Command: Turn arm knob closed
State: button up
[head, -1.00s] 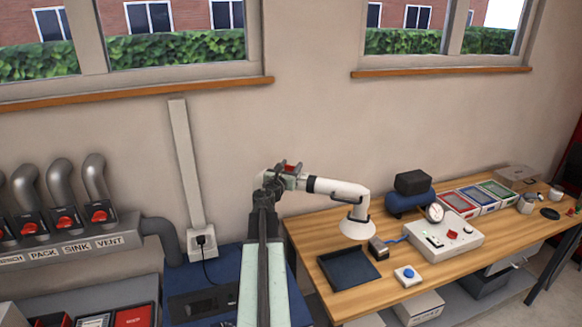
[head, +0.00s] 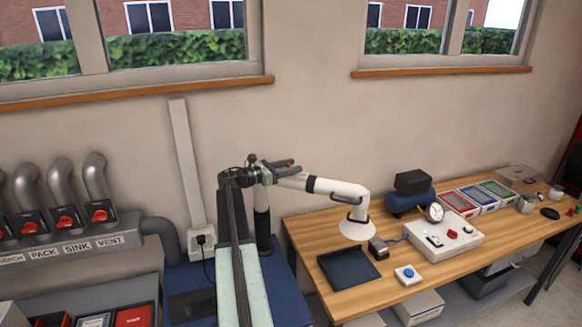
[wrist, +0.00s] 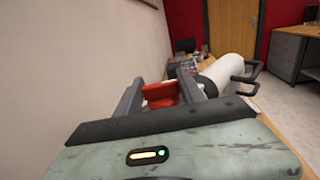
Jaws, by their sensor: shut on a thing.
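The white extraction arm (head: 334,187) runs from its elbow joint to a white hood (head: 357,228) hanging over the bench. Its red knob (wrist: 160,94) sits between the two grey fingers of my gripper (wrist: 160,96) in the wrist view. In the head view my gripper (head: 286,167) is at the elbow joint, pointing right, with only a little red showing between the fingers. My gripper is shut on the knob. Part of the knob and the joint are hidden behind the fingers.
The wooden bench (head: 306,240) holds a dark tray (head: 348,268), a blue button box (head: 407,275), a control box with a gauge (head: 462,244) and coloured trays. The wall is close behind the joint.

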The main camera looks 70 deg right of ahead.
jog(key=shift+w+d+m+g+y, duration=0.1)
jog(key=shift+w+m+g+y, duration=0.05)
jog(key=shift+m+g+y, duration=0.7)
jog(key=o, duration=1.4)
jog(key=shift+g+y, duration=0.25)
jog(key=shift+y, duration=0.1)
jog(key=shift+c, duration=0.2)
jog(key=v, duration=0.7)
jog(key=shift+w+a, duration=0.25)
jog(key=shift+a, duration=0.05)
